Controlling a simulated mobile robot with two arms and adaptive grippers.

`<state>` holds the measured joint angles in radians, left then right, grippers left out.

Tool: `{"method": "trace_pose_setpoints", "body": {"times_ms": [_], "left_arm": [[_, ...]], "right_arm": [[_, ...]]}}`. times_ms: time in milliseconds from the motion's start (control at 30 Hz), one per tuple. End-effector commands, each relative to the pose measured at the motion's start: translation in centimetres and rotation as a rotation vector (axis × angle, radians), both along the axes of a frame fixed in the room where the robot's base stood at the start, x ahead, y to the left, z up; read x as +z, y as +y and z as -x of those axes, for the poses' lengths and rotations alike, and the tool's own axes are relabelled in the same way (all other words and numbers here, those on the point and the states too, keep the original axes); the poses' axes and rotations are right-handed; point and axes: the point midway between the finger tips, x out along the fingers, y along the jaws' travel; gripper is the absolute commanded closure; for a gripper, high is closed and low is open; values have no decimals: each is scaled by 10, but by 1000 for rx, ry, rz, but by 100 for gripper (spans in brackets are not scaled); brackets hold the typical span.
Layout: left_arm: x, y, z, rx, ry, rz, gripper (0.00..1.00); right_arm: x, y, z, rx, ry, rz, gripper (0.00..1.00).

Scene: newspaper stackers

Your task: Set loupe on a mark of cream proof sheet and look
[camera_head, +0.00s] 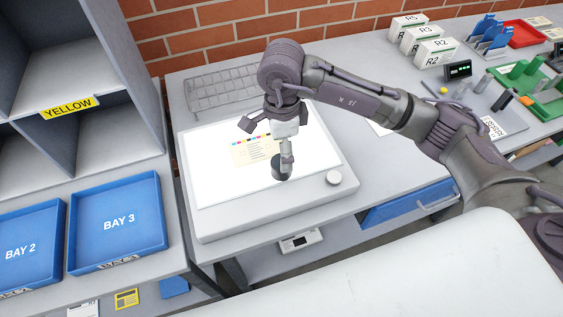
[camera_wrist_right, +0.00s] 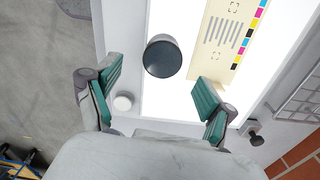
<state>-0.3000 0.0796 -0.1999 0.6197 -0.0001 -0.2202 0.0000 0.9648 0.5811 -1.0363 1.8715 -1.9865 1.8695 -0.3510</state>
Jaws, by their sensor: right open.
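The cream proof sheet (camera_head: 252,152) lies on the lit white panel of a light box, with a row of colour patches along its edge. It also shows in the wrist view (camera_wrist_right: 222,45), with printed corner marks and dark bars. The loupe, a dark round cylinder (camera_wrist_right: 162,57), stands on the bare lit panel beside the sheet, apart from it. In the head view the loupe (camera_head: 277,168) is partly hidden by my right gripper (camera_head: 287,163). In the wrist view the right gripper's teal-padded fingers (camera_wrist_right: 157,98) are spread and empty, with the loupe beyond their tips. My left gripper is not in view.
The light box (camera_head: 270,219) has a white knob (camera_head: 333,178) at its front right corner. A wire rack (camera_head: 215,90) stands behind it by the brick wall. Blue trays (camera_head: 117,222) lie at left. White boxes (camera_head: 436,52) and a green holder (camera_head: 525,80) stand at right.

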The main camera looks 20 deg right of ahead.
Motion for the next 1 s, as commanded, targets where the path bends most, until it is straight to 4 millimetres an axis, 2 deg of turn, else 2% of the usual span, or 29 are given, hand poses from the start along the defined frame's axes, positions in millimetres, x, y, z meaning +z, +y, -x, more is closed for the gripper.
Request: {"method": "trace_pose_setpoints", "body": {"times_ms": [233, 367, 500, 767, 800, 867, 1000], "left_arm": [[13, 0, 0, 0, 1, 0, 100], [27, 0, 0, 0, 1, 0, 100], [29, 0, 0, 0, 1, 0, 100], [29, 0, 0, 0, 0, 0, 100], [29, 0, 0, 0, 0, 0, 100], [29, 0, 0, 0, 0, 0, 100], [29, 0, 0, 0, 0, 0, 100]], "right_arm": [[-17, 0, 0, -2, 5, 0, 17], [-37, 0, -1, -1, 7, 1, 17], [-55, 1, -1, -1, 3, -1, 17], [-61, 1, -2, 1, 0, -1, 17], [-61, 1, -2, 1, 0, -1, 19], [-61, 1, -2, 0, 0, -1, 29], [-61, 1, -2, 0, 0, -1, 52]]}}
